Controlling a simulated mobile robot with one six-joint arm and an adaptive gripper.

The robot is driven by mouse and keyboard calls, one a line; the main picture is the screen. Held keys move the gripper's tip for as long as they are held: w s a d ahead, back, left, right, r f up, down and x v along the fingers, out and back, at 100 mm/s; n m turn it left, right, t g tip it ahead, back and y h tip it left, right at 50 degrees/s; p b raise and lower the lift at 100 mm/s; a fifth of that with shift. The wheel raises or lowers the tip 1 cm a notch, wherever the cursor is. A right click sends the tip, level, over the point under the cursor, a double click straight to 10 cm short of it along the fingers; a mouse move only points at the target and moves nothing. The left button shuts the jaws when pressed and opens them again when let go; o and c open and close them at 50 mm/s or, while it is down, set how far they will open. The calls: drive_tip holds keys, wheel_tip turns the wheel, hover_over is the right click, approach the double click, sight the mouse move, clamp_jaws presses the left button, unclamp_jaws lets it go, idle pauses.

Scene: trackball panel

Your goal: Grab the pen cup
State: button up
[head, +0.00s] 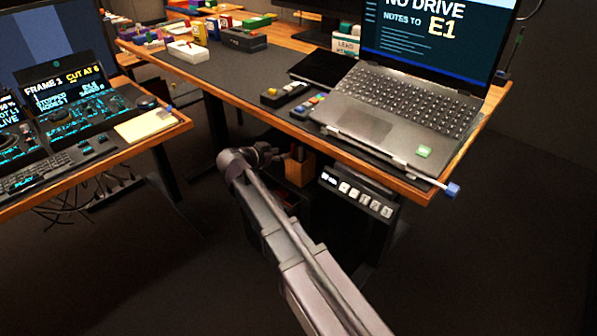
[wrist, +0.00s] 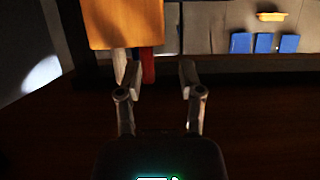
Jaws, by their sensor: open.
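The pen cup (head: 300,168) is a small orange-brown box under the right desk, with pens standing out of its top. In the wrist view the cup (wrist: 122,22) is an orange block at the top, and a white pen (wrist: 119,66) and a red pen (wrist: 148,66) point down from it in the picture. My gripper (wrist: 160,72) is open and empty, with its fingertips near the pens' ends; the cup body lies beyond them. The left finger overlaps the pens in the picture; I cannot tell if they touch. In the head view my dark gripper (head: 265,153) is just left of the cup.
The desk edge (head: 415,190) overhangs the cup. A dark unit with a row of buttons (head: 357,193) is right of it. A laptop (head: 400,115) stands on the desk. Blue blocks (wrist: 264,43) and a yellow item (wrist: 271,16) show beyond in the wrist view.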

drive_tip(key=shift+w+d, duration=0.15)
drive_tip(key=shift+w, duration=0.05)
drive_tip(key=shift+b+x, duration=1)
drive_tip(key=shift+x, duration=1.6)
drive_tip(key=shift+f, duration=0.1)
clamp_jaws()
